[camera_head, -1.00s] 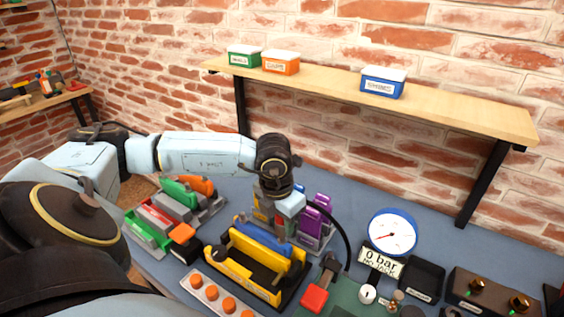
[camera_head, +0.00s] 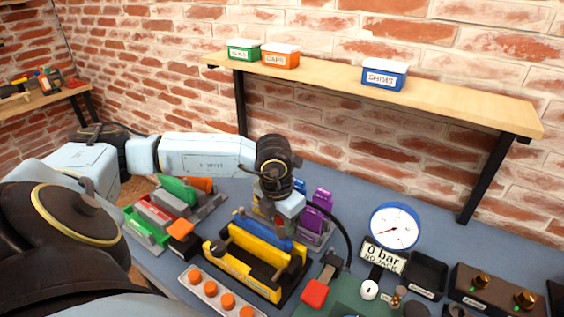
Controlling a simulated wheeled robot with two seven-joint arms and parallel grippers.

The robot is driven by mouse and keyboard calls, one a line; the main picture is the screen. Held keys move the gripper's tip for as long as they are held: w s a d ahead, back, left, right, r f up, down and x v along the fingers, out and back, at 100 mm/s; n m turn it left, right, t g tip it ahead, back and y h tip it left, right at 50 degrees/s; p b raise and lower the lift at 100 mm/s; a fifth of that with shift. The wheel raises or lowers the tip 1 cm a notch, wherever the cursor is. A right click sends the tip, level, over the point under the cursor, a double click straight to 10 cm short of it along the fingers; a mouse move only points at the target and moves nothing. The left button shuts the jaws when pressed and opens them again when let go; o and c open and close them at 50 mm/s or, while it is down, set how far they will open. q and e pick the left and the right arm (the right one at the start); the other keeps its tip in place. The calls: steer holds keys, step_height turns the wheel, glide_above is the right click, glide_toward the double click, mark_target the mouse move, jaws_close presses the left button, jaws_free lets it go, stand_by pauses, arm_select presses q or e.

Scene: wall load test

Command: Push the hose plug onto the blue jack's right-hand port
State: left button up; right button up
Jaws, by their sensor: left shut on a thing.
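The blue jack (camera_head: 258,237) lies in a yellow cradle (camera_head: 243,270) on the bench, in front of my left arm. My left gripper (camera_head: 284,231) points down at the jack's right-hand end and is shut. The hose plug between its fingers is too small and covered to make out. The black hose (camera_head: 341,229) arcs from behind the gripper down to the right. The jack's right-hand port is hidden by the gripper, so I cannot tell whether plug and port touch. My right gripper is out of view.
A round gauge (camera_head: 395,228) stands at the right above a sign (camera_head: 383,256) reading "0 bar, NO JACK". A red-handled pump part (camera_head: 314,293), purple jacks (camera_head: 318,212) and a strip with orange caps (camera_head: 211,289) surround the cradle.

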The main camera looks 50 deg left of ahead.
arm_select(q)
steer(key=shift+f, duration=0.25)
steer(key=o, duration=1.4)
steer(key=shift+o, duration=0.2)
steer(key=shift+r+p, duration=2.4)
steer(key=shift+r, duration=1.65)
